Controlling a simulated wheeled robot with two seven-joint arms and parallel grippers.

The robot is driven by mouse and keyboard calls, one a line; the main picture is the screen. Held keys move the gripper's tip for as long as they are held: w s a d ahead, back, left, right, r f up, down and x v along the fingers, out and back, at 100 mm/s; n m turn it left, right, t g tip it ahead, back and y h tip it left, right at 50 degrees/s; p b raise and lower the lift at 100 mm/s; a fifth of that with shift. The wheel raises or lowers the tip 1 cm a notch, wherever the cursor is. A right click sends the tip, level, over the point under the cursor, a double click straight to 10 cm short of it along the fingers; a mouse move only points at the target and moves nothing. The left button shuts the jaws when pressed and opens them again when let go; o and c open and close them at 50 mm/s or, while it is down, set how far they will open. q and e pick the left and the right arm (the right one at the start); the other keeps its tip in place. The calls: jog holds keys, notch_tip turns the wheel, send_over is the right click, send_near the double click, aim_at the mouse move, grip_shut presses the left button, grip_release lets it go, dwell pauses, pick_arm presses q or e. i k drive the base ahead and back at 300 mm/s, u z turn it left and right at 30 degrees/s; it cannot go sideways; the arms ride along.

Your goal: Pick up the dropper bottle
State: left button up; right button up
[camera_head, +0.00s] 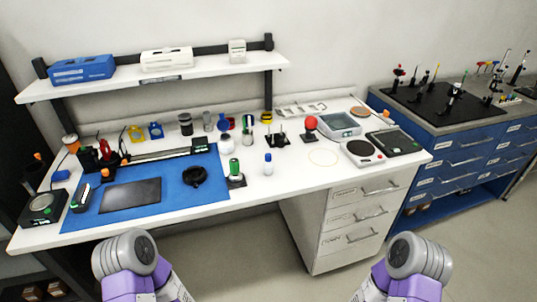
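A small white bottle with a blue cap (268,164) stands upright on the white bench, right of the blue mat (205,209). It looks most like the dropper bottle, but it is too small to be certain. A green-topped item on a dark base (235,175) stands to its left, near the mat's right edge. Parts of both my arms show at the bottom of the head view, in front of the bench and well apart from the bottle. Neither gripper's fingers show.
Behind the bottle are a black stand (278,140) and a red ball on a stand (310,124). A round-topped device (363,152) and a dark scale (393,142) stand at the right. A shelf (200,72) overhangs the back.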

aim_at(267, 167)
jog(key=z, duration=1.35)
jog(key=i, duration=1.2)
jog(key=u, duration=2.75)
